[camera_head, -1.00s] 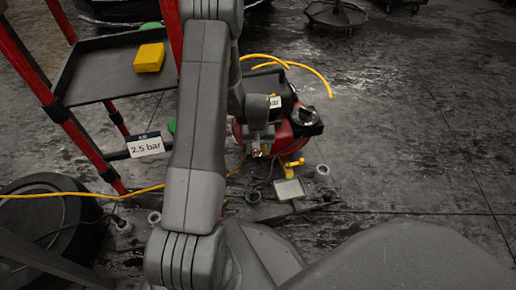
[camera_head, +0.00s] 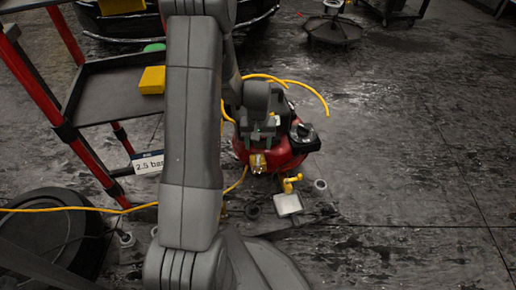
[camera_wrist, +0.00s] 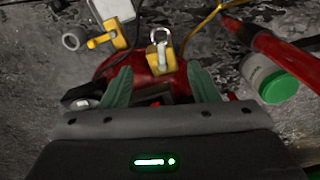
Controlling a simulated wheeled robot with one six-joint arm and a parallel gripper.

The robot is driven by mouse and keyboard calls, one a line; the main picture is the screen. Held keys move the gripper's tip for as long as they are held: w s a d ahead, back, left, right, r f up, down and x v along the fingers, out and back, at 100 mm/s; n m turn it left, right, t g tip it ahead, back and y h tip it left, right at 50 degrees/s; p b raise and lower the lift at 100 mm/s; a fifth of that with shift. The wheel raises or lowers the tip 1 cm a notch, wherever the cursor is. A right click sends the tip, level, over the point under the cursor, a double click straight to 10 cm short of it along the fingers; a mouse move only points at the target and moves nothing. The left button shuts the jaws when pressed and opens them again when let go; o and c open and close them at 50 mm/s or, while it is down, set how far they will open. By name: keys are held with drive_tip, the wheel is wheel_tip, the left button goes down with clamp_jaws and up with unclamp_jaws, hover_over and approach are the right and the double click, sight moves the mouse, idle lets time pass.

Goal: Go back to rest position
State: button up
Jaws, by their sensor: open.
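My gripper (camera_head: 262,142) hangs over the red air compressor (camera_head: 290,152) in the head view. In the wrist view its two green fingers stand apart, and the gripper (camera_wrist: 160,86) is open with nothing held between them. A brass padlock (camera_wrist: 161,58) with a steel shackle lies just beyond the fingertips; I see no clear contact. My grey arm crosses the left-centre of the head view and hides part of the cart.
A red-framed cart with a dark tray (camera_head: 108,98) stands at left, with a yellow block (camera_head: 152,80) on it. A "2.5 bar" sign (camera_head: 148,164) is partly covered by my arm. A yellow hose (camera_head: 60,210) runs leftward. The wet floor (camera_head: 420,150) at right is clear.

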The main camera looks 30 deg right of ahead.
sight(257, 169)
drive_tip(key=shift+r, duration=0.35)
wheel_tip(257, 169, down, 14)
drive_tip(key=b, duration=0.5)
drive_tip(key=shift+r, duration=0.15)
drive_tip(key=shift+w+f, duration=0.1)
drive_tip(key=shift+f, duration=0.1)
drive_tip(key=shift+w+a+r+m, duration=0.15)
drive_tip(key=shift+a+m, duration=0.1)
drive_tip(key=shift+m, duration=0.25)
